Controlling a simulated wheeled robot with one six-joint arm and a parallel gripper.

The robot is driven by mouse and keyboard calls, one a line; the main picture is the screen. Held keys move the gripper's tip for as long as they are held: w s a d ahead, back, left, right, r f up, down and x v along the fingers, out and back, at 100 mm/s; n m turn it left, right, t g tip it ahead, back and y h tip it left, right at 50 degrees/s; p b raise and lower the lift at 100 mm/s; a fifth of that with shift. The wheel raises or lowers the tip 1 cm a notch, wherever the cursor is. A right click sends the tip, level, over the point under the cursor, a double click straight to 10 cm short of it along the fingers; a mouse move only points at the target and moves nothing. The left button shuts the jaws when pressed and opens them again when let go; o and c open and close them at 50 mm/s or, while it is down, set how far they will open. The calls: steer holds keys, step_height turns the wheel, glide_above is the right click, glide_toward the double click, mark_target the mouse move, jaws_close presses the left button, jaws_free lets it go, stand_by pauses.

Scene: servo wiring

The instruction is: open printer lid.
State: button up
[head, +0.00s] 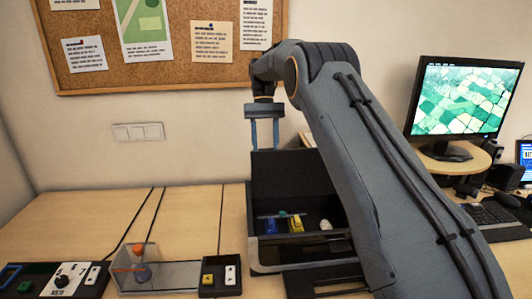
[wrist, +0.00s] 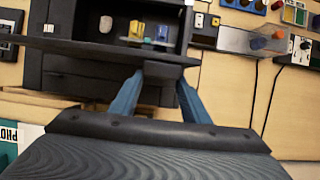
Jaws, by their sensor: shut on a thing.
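The black printer (head: 258,254) stands on the desk, partly hidden by my arm in the head view. Its dark lid (head: 285,175) stands raised, about upright, at the back of the body. The lid shows edge-on as a dark bar in the wrist view (wrist: 95,48). Inside the printer are a blue piece (head: 271,226), a yellow piece (head: 296,224) and a white piece (head: 326,225). My gripper (head: 265,147) points down at the lid's top edge. In the wrist view, its blue fingers are shut on the lid's tab (wrist: 163,68).
Left of the printer are a small box with yellow and white buttons (head: 220,278), a clear tray (head: 180,276) with an orange-topped knob, and a dial panel (head: 66,281). Cables run to the wall. A monitor (head: 464,98) stands at right. The desk's back left is mostly clear.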

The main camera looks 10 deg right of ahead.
steer(key=shift+w+f, duration=0.1)
steer(key=shift+f, duration=0.1)
steer(key=o, duration=1.5)
steer(key=shift+r, duration=0.1)
steer(key=shift+r, duration=0.1)
steer(key=p+v, duration=0.1)
steer(key=v, duration=0.6)
steer(key=shift+w+r, duration=0.2)
steer(key=shift+r, duration=0.05)
